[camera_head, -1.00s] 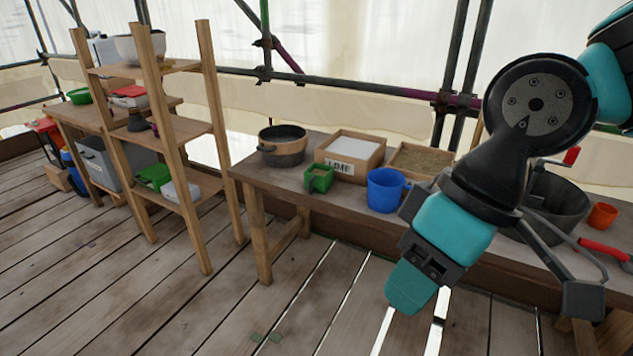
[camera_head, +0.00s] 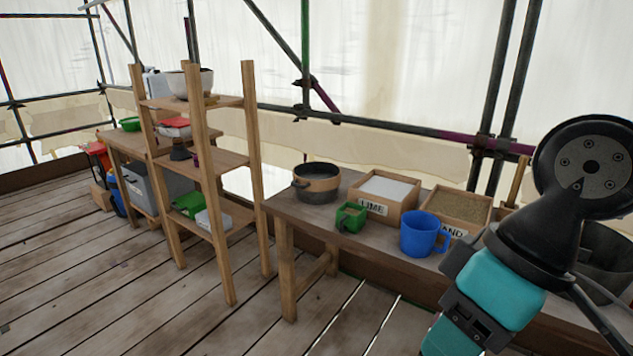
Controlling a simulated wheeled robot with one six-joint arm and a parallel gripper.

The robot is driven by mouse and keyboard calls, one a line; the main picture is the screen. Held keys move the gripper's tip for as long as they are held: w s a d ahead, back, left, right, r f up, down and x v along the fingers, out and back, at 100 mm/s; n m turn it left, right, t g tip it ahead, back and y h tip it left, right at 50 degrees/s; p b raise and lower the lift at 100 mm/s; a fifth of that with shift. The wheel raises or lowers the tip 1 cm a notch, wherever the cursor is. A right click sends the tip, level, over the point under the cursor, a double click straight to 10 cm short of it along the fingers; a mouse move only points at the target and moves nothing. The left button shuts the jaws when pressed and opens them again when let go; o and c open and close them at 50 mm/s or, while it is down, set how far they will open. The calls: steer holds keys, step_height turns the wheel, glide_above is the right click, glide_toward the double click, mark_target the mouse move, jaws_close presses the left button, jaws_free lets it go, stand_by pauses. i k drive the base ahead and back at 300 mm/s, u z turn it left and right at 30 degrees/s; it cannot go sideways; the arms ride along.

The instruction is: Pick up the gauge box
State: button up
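A small green open box with a handle (camera_head: 350,217) stands near the front edge of the workbench (camera_head: 300,218), in front of the lime box; it looks like the gauge box. It is upright and nothing touches it from above. A second green box (camera_head: 187,205) sits on the low shelf of the wooden rack. My arm comes in at the right, to the right of the blue mug, and runs down out of the bottom edge. My gripper's fingers are below the frame, so their state and anything in them are hidden.
On the workbench are a dark pan (camera_head: 316,183), a box labelled LIME (camera_head: 371,207), a sand box (camera_head: 457,206) and a blue mug (camera_head: 420,236). A wooden shelf rack (camera_head: 215,190) stands at the bench's left end. The plank floor (camera_head: 120,300) in front is clear.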

mark_target(351, 216)
steer(key=u, duration=1.5)
steer(key=i, duration=3.2)
steer(key=z, duration=3.4)
